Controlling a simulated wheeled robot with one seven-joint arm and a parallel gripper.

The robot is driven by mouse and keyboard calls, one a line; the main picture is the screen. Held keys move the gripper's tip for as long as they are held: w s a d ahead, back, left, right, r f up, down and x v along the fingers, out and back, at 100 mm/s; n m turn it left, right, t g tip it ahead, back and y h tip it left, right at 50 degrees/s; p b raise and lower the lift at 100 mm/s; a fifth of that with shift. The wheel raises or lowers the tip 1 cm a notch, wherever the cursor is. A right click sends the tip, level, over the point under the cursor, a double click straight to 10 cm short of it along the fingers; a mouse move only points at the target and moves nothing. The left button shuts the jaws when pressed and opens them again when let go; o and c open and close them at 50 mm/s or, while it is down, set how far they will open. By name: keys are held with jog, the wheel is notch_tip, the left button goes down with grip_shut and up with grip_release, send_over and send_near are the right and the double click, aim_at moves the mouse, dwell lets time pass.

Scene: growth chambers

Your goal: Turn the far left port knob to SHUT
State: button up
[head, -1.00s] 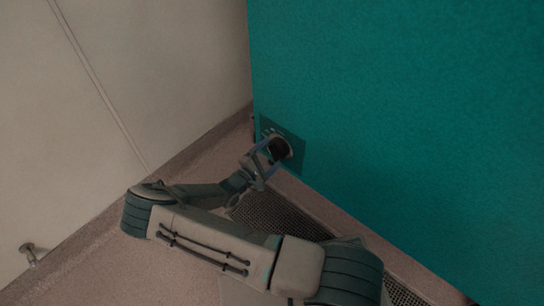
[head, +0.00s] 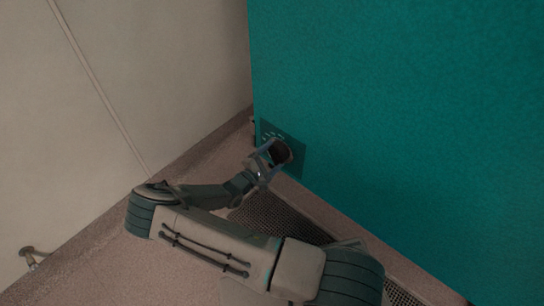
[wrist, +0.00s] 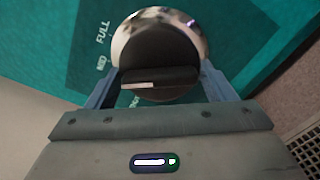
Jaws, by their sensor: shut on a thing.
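The port knob (head: 284,150) is dark and round with a shiny rim, low on the teal wall's left end. In the wrist view the knob (wrist: 160,45) has a raised grip bar, with a pale line on its left half pointing left. FULL and MID are readable on the dark label plate (wrist: 95,45); a third word below is mostly hidden by my finger and the knob. My gripper (head: 272,158) is shut on the knob, with one finger on each side of it in the wrist view (wrist: 160,80).
A pale wall (head: 110,90) stands close to the left, with a small metal fitting (head: 33,255) low on it. A floor grate (head: 275,220) runs along the foot of the teal wall (head: 400,130).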

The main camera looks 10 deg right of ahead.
jog(key=shift+d+r+n+p, duration=0.1)
jog(key=shift+r+n+p, duration=0.1)
jog(key=shift+n+p, duration=0.75)
jog(key=n+p, duration=0.2)
jog(key=n, duration=0.1)
jog(key=shift+f+n, duration=0.1)
jog(key=shift+n, duration=0.25)
jog(key=n+p, duration=0.1)
jog(key=n, duration=0.4)
jog(key=shift+s+f+n+p, duration=0.1)
jog(key=shift+n+p, duration=0.2)
jog(key=shift+p, duration=0.05)
jog(key=o, duration=0.7)
jog(key=shift+o, duration=0.2)
jog(key=p+v, duration=0.3)
jog(key=v, duration=1)
jog(key=shift+s+a, duration=0.2)
jog(key=shift+a, duration=0.05)
